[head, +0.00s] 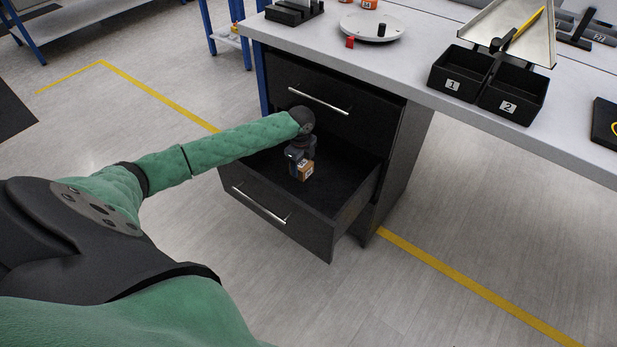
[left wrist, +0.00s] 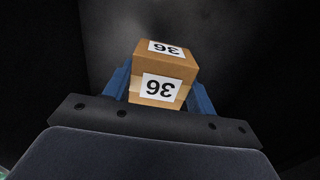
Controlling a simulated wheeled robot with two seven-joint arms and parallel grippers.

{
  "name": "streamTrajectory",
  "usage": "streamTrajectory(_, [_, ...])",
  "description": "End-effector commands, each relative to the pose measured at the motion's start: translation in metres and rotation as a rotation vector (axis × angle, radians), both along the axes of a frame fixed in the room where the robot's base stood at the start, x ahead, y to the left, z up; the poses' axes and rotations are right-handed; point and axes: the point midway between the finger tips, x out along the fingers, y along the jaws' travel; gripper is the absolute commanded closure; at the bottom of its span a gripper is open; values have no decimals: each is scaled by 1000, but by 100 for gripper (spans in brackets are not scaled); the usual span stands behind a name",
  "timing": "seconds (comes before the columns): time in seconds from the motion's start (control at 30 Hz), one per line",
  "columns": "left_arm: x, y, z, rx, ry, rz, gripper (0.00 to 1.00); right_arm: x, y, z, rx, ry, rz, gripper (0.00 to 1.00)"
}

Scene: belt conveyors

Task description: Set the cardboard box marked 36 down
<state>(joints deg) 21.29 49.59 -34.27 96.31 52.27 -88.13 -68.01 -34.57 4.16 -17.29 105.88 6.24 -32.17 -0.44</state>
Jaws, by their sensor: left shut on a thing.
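The cardboard box marked 36 (head: 306,171) is small and brown with white labels. In the head view it is inside the open lower drawer (head: 290,226) of the black cabinet. My left gripper (head: 301,160) reaches down into the drawer and is shut on the box. In the left wrist view the box (left wrist: 165,75) sits between the two blue fingers, with the number 36 upside down on two faces. I cannot tell whether the box touches the drawer floor. My right gripper is not in view.
The upper drawer (head: 318,98) is shut above the open one. The grey worktop (head: 425,97) overhangs the cabinet and carries black bins marked 1 (head: 452,84) and 2 (head: 508,106), and a round plate (head: 358,27). The drawer floor around the box looks clear.

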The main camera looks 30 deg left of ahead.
Motion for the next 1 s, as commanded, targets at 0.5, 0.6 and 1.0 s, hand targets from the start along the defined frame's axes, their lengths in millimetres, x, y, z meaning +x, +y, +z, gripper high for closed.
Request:
streamTrajectory(0.5, [0,0,-80,0,0,1,68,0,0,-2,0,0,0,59])
streamTrajectory(0.6, [8,-1,-81,-1,-1,2,68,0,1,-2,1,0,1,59])
streamTrajectory(1.0, [40,-3,-92,1,0,1,68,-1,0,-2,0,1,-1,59])
